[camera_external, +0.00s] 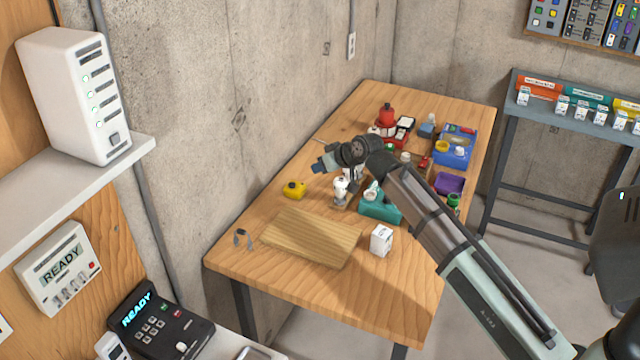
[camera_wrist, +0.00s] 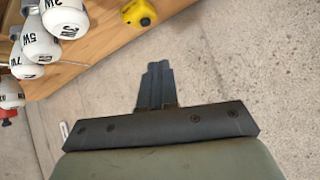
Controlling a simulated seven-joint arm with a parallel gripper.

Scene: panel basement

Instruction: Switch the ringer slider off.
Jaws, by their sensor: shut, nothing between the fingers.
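My gripper (camera_external: 318,167) is shut and empty, held above the far workbench, its tip pointing left toward the concrete wall. In the wrist view its closed fingers (camera_wrist: 158,85) point up the picture, with nothing between them. A black desk device (camera_external: 155,322) with a lit READY display, buttons and a pale knob sits at the lower left. A white wall unit (camera_external: 58,268) with READY on its screen, a red button and small controls along its lower edge hangs above it. I cannot tell which device carries the ringer slider. My gripper is far from both.
A white box with indicator lights (camera_external: 75,95) stands on a shelf (camera_external: 120,160). The wooden workbench (camera_external: 285,282) holds a board (camera_external: 310,238), a yellow object (camera_external: 293,189), a white carton (camera_external: 381,240) and several tools. Labelled white bulbs (camera_wrist: 65,17) show in the wrist view.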

